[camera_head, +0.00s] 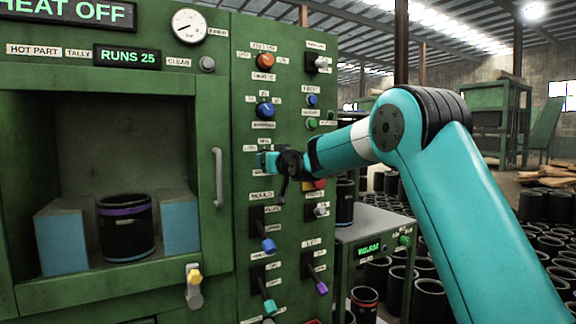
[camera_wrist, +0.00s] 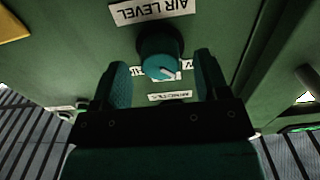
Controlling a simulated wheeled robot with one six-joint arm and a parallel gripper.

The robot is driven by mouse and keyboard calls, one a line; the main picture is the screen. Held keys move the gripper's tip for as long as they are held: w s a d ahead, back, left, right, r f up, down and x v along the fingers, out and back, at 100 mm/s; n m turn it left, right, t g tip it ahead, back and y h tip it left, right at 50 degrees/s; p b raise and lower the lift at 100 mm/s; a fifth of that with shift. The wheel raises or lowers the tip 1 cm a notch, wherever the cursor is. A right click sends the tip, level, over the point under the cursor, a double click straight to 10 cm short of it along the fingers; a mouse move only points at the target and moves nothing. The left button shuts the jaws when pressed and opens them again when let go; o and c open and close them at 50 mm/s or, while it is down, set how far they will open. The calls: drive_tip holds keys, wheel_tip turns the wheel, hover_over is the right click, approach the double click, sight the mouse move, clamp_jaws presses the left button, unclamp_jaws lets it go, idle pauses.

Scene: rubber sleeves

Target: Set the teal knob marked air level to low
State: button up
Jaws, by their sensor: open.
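The teal air level knob (camera_wrist: 158,52) is on the green panel in the wrist view, with its AIR LEVEL label (camera_wrist: 152,10) upside down above it. Its white pointer mark slants toward the lower right of that picture. Small labels below and beside it are partly hidden or too small to read surely. My gripper (camera_wrist: 160,64) is open, one finger on each side of the knob, with visible gaps. In the head view my gripper (camera_head: 270,161) is at the panel's middle left column and covers most of the knob there.
An orange knob (camera_head: 265,60) and a blue knob (camera_head: 265,109) sit above my gripper. Levers with blue (camera_head: 268,245) and purple (camera_head: 321,287) ends are below. A door handle (camera_head: 218,177) stands to the left.

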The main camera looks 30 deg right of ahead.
drive_tip(key=s+b, duration=0.2)
drive_tip(key=s, duration=1.4)
drive_tip(key=s+a+f+n+g+y, duration=0.25)
drive_tip(key=s+a+f+g, duration=0.25)
drive_tip(key=s+a+f, duration=0.3)
drive_tip(key=s+a+f+n+g+y, duration=0.1)
drive_tip(key=s+a+f+g+y, duration=0.3)
drive_tip(key=a, duration=0.6)
drive_tip(key=s+a+f+n+g+h, duration=0.15)
drive_tip(key=s+f+g, duration=0.3)
drive_tip(key=s, duration=0.65)
drive_tip(key=s+a+f+n+g+h, duration=0.1)
drive_tip(key=s+a+f+n+g, duration=0.25)
drive_tip(key=s, duration=0.75)
wheel_tip(320, 180, up, 17)
drive_tip(key=m+g+p, duration=0.1)
drive_tip(key=p, duration=1.7)
drive_tip(key=shift+d+m, duration=0.35)
drive_tip(key=shift+d, duration=0.05)
